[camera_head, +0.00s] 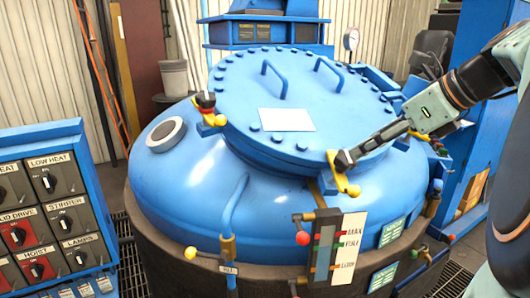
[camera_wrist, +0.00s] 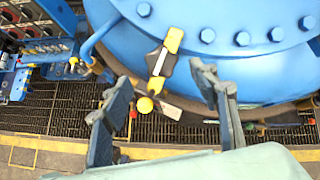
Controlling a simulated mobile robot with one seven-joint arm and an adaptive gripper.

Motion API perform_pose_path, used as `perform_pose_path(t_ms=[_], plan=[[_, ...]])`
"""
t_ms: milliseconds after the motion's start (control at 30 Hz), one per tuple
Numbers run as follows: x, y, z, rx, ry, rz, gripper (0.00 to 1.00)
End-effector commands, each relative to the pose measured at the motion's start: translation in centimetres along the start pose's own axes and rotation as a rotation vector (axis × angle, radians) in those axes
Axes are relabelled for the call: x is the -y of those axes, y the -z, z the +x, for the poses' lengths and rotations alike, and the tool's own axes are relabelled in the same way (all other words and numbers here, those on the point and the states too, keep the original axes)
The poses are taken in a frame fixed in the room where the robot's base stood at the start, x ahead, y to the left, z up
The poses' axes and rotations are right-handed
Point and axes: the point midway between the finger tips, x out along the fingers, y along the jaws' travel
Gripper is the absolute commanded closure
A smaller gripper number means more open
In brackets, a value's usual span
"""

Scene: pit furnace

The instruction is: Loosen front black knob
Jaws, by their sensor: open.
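The front clamp on the furnace lid has a yellow handle (camera_head: 346,186) and a dark knob (camera_head: 343,161) at the lid's front rim. In the wrist view the black knob (camera_wrist: 161,62) has yellow parts at both ends and lies ahead of the space between my fingers. My gripper (camera_wrist: 163,95) is open and empty, one finger on each side of the clamp in that view. In the head view my gripper (camera_head: 362,152) reaches in from the right, close to the knob. The fingertips overlap the knob there, so I cannot tell whether they touch it.
The blue lid (camera_head: 285,85) carries bolts around its rim and two bar handles. Another clamp (camera_head: 208,108) sits at its left rim. A gauge panel (camera_head: 335,245) with a red ball stands below the front clamp. A control panel (camera_head: 45,215) stands at left.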

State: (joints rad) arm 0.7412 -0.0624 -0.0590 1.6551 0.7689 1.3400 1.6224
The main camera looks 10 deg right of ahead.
Motion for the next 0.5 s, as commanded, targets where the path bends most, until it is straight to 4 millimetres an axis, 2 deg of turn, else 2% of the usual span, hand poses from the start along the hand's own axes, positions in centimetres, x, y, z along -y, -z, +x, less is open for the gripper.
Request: perform_pose_path(t_ms=[100, 300, 500], plan=[[-0.1, 0.1, 2.5, -0.001, -0.004, 0.000, 0.45], [-0.1, 0.2, 6.0, -0.002, -0.003, 0.001, 0.45], [0.0, 0.1, 7.9, -0.002, 0.000, -0.001, 0.45]])
